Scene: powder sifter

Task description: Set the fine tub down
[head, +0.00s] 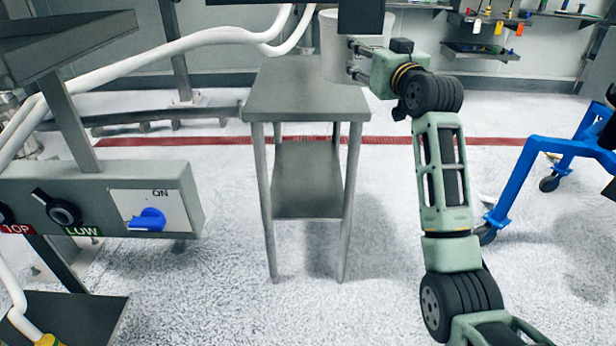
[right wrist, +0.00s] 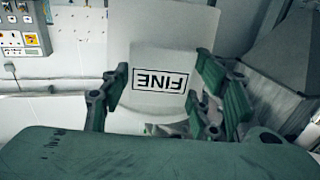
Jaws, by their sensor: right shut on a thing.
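The white fine tub (head: 333,45) is at the back right corner of the small grey steel table (head: 285,100) in the head view. I cannot tell whether its base touches the tabletop. My right gripper (head: 357,60) reaches it from the right and is shut on it. In the right wrist view the tub (right wrist: 150,58) sits between the fingers of my right gripper (right wrist: 160,92), its FINE label upside down. A black rectangle hides part of the tub's top in the head view. My left gripper is not in view.
The rest of the tabletop is bare. A control box (head: 100,195) with a blue switch and black knobs stands at the left. A blue wheeled frame (head: 530,165) stands at the right. White pipes (head: 150,60) cross the upper left. Shelves (head: 485,30) hang on the back wall.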

